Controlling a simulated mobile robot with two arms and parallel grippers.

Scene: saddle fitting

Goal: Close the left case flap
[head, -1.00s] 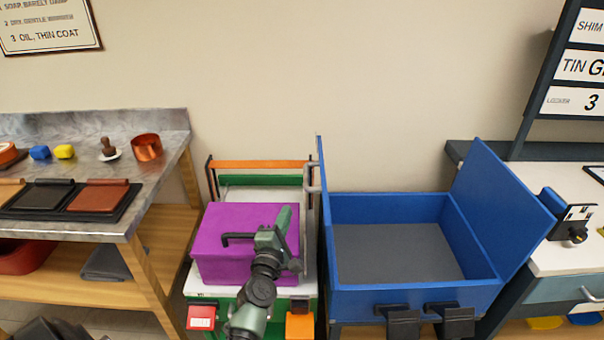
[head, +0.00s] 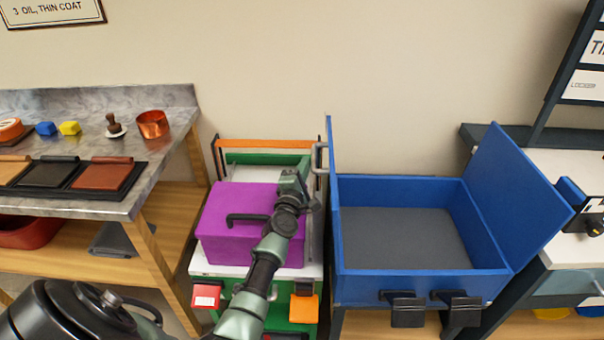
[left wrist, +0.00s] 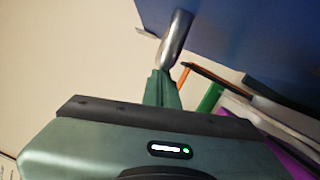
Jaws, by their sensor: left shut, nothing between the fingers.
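The blue case (head: 405,285) is open, with a grey floor inside. Its left flap (head: 333,150) stands about upright and is seen nearly edge-on. A metal handle (head: 318,158) sits on the flap's outer, left side. My left gripper (head: 306,196) is shut and empty, left of the flap and a little below the handle in the picture. In the left wrist view the fingers (left wrist: 160,88) point at the handle (left wrist: 177,40), with the blue flap (left wrist: 245,35) behind it. Whether they touch it I cannot tell. My right gripper is not in view.
The case's right flap (head: 518,190) leans outward. A purple box (head: 228,205) with a black handle sits on the white-topped cart (head: 205,266) below my left forearm. A workbench (head: 150,185) with pads and small items stands left.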

